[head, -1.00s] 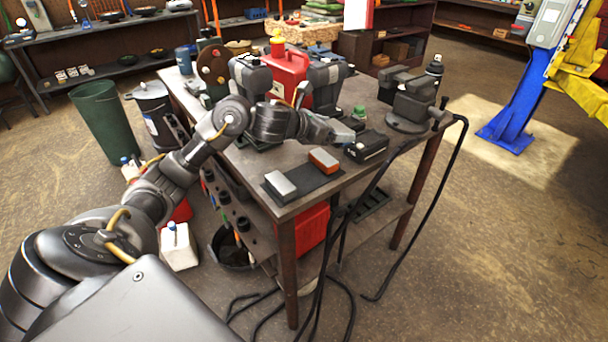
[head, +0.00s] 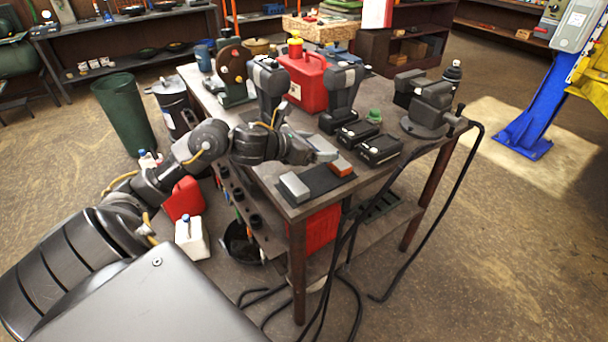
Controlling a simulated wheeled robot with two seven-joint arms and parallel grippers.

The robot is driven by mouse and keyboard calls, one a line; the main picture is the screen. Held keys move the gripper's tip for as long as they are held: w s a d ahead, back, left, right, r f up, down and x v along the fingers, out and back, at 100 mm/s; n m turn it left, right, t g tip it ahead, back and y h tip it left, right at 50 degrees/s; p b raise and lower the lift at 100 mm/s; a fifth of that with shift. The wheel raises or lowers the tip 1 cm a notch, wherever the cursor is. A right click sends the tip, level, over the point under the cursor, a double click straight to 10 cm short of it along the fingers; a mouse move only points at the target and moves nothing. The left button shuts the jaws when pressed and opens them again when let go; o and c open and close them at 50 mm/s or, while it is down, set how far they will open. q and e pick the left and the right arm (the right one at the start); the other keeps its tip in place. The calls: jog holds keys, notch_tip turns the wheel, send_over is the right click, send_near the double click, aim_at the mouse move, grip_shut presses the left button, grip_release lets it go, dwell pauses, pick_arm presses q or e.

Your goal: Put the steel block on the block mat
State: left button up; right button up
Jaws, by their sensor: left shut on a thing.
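The dark block mat (head: 319,184) lies at the near corner of the bench. A light grey block (head: 293,187) sits on its left end and an orange-red block (head: 340,167) on its right part. My left gripper (head: 322,152) is just above the mat's far side, beside the orange-red block. It is shut on a grey piece, seemingly the steel block (head: 325,156), mostly hidden by the fingers. I cannot tell whether this piece touches the mat. My right gripper is not in view.
Black battery packs (head: 380,149) stand right of the mat, with a green-topped item (head: 374,116) behind. A vise (head: 430,108) stands at the bench's right corner. A red can (head: 304,83) and upright drills (head: 269,88) are farther back. Black cables hang off the front.

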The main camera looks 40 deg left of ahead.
pick_arm(q)
jog(key=s+f, duration=0.1)
jog(key=f, duration=0.1)
jog(key=s+f, duration=0.1)
jog(key=s, duration=0.1)
jog(key=shift+a+f, duration=0.2)
jog(key=shift+f, duration=0.2)
jog(key=shift+s+f, duration=0.45)
jog(key=shift+s+a+f+p, duration=0.15)
jog(key=shift+f+p, duration=0.65)
jog(key=shift+f, duration=1)
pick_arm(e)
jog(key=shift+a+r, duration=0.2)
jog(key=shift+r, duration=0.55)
pick_arm(q)
jog(key=shift+s, duration=0.1)
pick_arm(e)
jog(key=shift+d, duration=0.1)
